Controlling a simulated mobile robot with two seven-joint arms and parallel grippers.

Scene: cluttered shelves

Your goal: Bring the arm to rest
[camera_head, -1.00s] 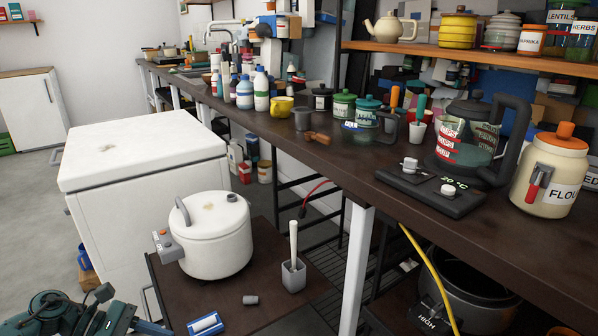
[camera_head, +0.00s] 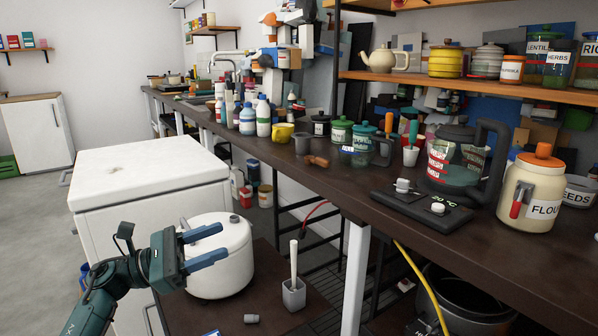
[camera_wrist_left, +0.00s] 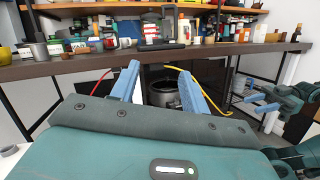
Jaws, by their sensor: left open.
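My left gripper (camera_head: 223,242) is raised in the lower left of the head view, in front of the white pot (camera_head: 222,270). Its two blue fingers are apart with nothing between them, and they hide part of the pot. In the left wrist view the same gripper (camera_wrist_left: 158,75) is open and empty, facing the bench and the floor under it. Another teal arm with blue fingers, my right gripper (camera_wrist_left: 262,102), shows small at the right of the left wrist view. I cannot tell whether its fingers are open.
A long dark bench (camera_head: 330,186) with jars, bottles and a scale (camera_head: 420,208) runs along the right. A white cabinet (camera_head: 150,170) stands behind the arm. A grey utensil holder (camera_head: 294,295) is on the low dark table (camera_head: 275,318). Open floor lies at left.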

